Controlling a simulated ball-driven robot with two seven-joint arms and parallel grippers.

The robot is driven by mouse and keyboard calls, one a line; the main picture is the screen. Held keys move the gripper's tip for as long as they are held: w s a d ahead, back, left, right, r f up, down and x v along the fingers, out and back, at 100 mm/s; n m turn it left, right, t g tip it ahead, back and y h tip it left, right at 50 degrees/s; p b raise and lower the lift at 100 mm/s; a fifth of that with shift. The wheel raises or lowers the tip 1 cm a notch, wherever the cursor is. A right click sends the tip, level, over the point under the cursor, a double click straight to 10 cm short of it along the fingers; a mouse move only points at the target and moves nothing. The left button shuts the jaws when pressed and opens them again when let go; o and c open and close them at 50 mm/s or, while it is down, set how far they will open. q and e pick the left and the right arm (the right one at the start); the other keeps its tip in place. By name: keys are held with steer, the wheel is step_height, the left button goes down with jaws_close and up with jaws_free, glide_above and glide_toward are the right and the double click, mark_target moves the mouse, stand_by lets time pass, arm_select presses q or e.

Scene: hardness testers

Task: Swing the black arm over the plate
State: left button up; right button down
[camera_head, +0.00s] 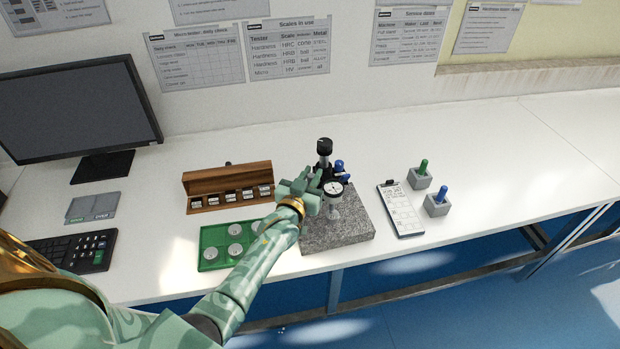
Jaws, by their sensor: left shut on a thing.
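A gauge stand with a black-topped post (324,148) rises at the back of a speckled granite plate (350,236). A round white dial gauge (333,188) hangs over the plate, near its left-back part. My left gripper (312,184) reaches in from the left and is shut at the stand, just left of the dial, on what appears to be the black arm. My fingers hide most of that arm. A blue knob (341,168) shows to the right of the post. My right gripper is not in view.
A green tray (209,255) with several round discs lies left of the plate, partly behind my left arm. A wooden case (228,178) of blocks stands behind it. A clipboard (401,211) and green and blue-handled tools in grey blocks (437,206) are to the right. The far right bench is clear.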

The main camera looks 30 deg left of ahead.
arm_select(q)
steer(key=shift+d+r+n+y, duration=0.1)
steer(key=shift+d+n+y, duration=0.2)
steer(key=shift+y, duration=0.2)
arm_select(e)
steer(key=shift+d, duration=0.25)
arm_select(q)
steer(key=shift+w, duration=0.1)
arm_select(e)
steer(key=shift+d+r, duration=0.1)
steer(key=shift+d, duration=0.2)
arm_select(q)
steer(key=o, duration=0.6)
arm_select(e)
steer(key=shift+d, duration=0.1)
